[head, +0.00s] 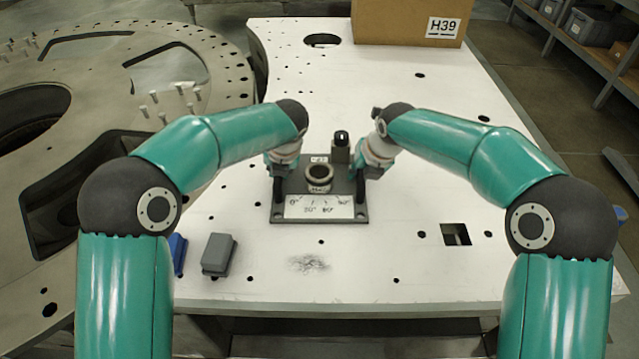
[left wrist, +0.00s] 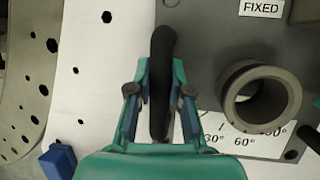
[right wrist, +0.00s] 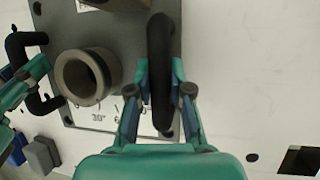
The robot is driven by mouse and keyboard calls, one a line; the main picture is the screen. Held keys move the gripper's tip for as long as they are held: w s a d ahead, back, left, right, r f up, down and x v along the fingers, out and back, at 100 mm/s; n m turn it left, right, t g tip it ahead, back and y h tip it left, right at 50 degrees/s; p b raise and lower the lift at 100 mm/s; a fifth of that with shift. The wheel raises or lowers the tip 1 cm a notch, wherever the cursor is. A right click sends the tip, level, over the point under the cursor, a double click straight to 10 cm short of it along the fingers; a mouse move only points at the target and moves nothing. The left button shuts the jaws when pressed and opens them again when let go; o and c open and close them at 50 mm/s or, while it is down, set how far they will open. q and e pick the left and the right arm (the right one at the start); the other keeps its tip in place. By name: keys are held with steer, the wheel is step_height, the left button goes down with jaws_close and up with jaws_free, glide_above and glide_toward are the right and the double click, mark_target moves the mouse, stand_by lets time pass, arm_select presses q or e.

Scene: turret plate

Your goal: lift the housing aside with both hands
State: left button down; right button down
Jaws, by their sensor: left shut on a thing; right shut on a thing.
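The housing (head: 345,187) is a dark grey plate with a round collar (head: 319,177), a block behind it, an angle scale label and a black handle on each side. It sits level on the white table; I see no clear gap under it. My left gripper (head: 278,178) is shut on the left handle (left wrist: 162,65). My right gripper (head: 362,180) is shut on the right handle (right wrist: 160,55). In the wrist views each handle runs between the two fingers. A "FIXED" label (left wrist: 262,8) shows on the plate in the left wrist view.
The white table (head: 410,260) has several holes and a square cutout (head: 455,234) to the right. A cardboard box marked H39 (head: 400,20) stands at the back. A grey block (head: 218,254) and a blue block (head: 177,254) lie front left. A large ring plate (head: 215,75) with pegs is left.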

stand_by(0.4)
arm_select(q)
steer(key=shift+w+r, duration=0.15)
steer(key=shift+r, duration=0.1)
arm_select(e)
steer(key=shift+w+r, duration=0.2)
steer(key=shift+r, duration=0.1)
